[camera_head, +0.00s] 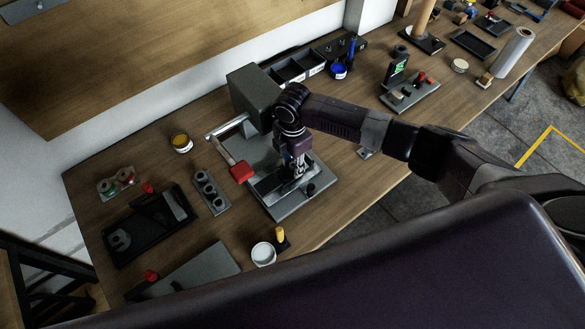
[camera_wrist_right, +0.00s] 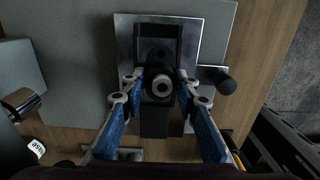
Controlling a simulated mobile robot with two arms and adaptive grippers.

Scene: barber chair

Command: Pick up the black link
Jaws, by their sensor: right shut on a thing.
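The black link (camera_wrist_right: 159,70) shows between the fingertips in the right wrist view, with a pale round ring at its end. My right gripper (camera_wrist_right: 160,88) is shut on it, one blue-padded finger at each side. In the head view the right gripper (camera_head: 297,172) points down over the grey base plate (camera_head: 287,208) of a press. The gripper and arm mostly hide the link there. I cannot tell whether the link still touches the black fixture below it. My left gripper is not in view.
The grey press head (camera_head: 251,92) and its red-ended lever (camera_head: 241,171) stand close to the gripper. A white pot (camera_head: 263,254) is near the front edge. A black tray (camera_head: 150,226) and a grey holder with several rings (camera_head: 208,192) lie left.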

